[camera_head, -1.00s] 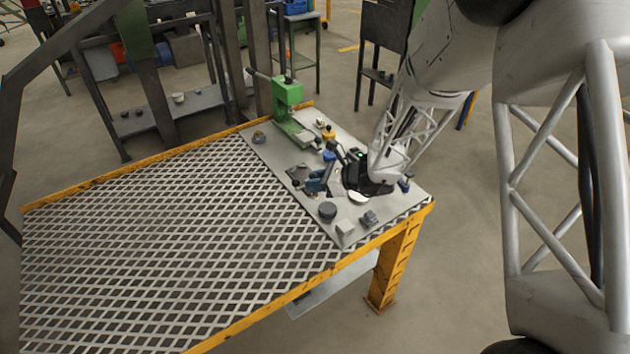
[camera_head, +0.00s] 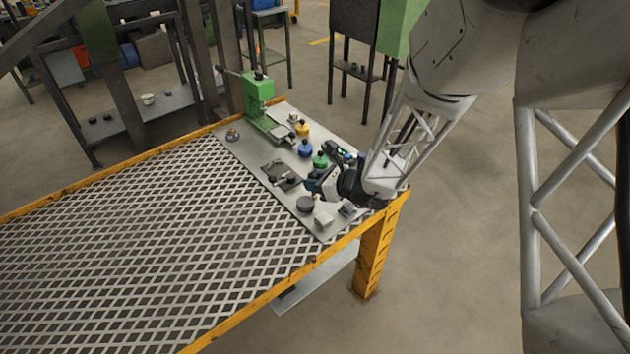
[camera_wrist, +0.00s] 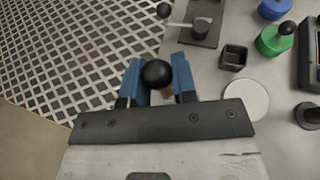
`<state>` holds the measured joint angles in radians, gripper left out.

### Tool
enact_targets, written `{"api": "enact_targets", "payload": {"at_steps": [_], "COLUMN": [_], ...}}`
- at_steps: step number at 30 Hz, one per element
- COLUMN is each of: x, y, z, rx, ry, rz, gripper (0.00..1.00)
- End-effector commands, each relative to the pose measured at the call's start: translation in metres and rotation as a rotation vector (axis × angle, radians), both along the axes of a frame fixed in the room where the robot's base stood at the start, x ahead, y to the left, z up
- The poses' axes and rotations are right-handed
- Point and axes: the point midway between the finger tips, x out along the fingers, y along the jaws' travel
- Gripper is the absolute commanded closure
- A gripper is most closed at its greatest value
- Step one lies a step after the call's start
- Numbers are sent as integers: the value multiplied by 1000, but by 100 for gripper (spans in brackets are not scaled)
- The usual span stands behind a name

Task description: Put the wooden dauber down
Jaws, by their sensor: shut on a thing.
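My gripper (camera_wrist: 158,80) has blue fingers in the wrist view, closed on the wooden dauber (camera_wrist: 156,73). The dauber shows a round black knob between the fingertips, with a sliver of tan wood below it; its lower end is hidden. In the head view my gripper (camera_head: 318,185) is over the right part of the grey plate (camera_head: 238,150) on the bench, and the dauber cannot be made out there. I cannot tell whether the dauber touches the plate. A dark square cup (camera_wrist: 234,57) and a pale round disc (camera_wrist: 247,98) lie to the right in the wrist view.
Green (camera_head: 320,160), blue (camera_head: 305,149) and yellow (camera_head: 302,130) knobbed pots stand behind my gripper. A lever fixture (camera_head: 281,176) is left of it. A dark puck (camera_head: 305,204) and pale block (camera_head: 323,220) are in front. A green press (camera_head: 258,98) stands farther back. The mesh bench top (camera_head: 150,250) is clear.

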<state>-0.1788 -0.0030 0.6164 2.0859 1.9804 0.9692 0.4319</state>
Motion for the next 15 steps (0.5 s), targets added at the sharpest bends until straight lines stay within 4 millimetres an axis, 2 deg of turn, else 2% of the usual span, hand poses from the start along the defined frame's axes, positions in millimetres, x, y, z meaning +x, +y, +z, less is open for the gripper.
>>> {"api": "enact_targets", "payload": {"at_steps": [7,15], "x": [-14,-18], "y": [-30,-42], "z": [-3,-4], "rx": [-4,-6], "ry": [8,13], "rz": [-135,-189], "gripper": [97,97]}}
